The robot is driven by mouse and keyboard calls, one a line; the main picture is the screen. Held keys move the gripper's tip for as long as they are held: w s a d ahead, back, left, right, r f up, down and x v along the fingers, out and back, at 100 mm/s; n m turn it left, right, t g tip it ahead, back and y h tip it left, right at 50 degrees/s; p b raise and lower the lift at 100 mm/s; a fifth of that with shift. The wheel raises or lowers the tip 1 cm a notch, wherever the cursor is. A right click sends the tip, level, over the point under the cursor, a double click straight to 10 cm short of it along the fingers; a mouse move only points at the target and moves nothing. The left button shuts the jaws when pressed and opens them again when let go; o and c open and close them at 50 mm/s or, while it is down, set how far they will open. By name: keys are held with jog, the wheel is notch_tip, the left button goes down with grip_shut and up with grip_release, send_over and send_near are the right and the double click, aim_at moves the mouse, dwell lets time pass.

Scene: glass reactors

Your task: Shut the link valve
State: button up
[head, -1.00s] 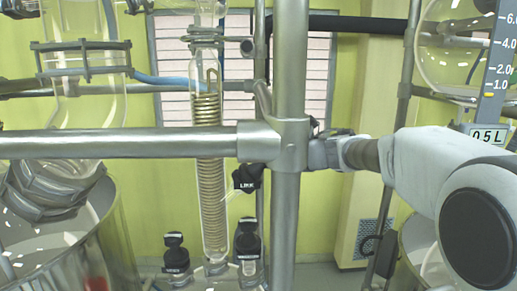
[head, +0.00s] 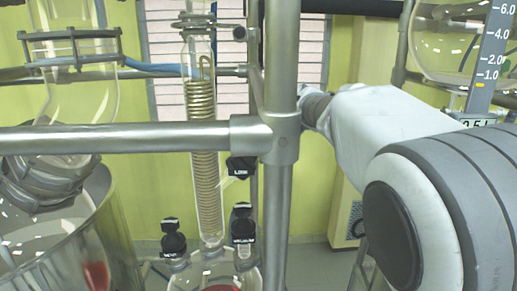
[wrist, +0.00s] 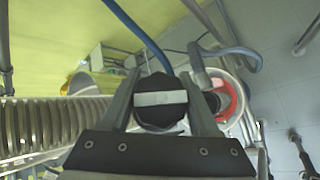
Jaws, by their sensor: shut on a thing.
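The link valve's black knob (head: 241,168), labelled LINK, shows in the head view right of the coiled glass column (head: 204,130) and left of the steel post. In the wrist view, my gripper (wrist: 161,78) has a finger on each side of a black knob with a pale band (wrist: 160,100) and is shut on it. Its place between coil and flask fits the link knob, but its label cannot be read there. In the head view my gripper is hidden behind the post.
A thick steel post (head: 280,200) and a crossbar (head: 120,138) stand in front. Two other black-capped valves (head: 173,240) (head: 243,228) sit below on a flask with red contents (head: 222,287). A metal vessel (head: 115,235) is at left. A blue hose (wrist: 140,35) runs nearby.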

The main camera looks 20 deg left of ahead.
jog(key=shift+m+h, duration=0.3)
dwell(0.4)
jog(key=o, duration=1.4)
jog(key=shift+s+d+r, duration=0.2)
jog(key=shift+d+r, duration=0.1)
jog(key=shift+r, duration=0.05)
jog(key=b+v, duration=0.1)
jog(key=v, duration=0.3)
jog(key=shift+s+d, duration=0.25)
jog(key=shift+d, duration=0.1)
jog(key=s+d, duration=0.2)
jog(key=d, duration=0.1)
jog(key=s+d+b, duration=0.1)
jog(key=s+d, duration=0.1)
jog(key=d, duration=0.1)
jog(key=s+d+b, duration=0.1)
jog(key=s+d, duration=0.1)
jog(key=d, duration=0.1)
jog(key=shift+s, duration=0.35)
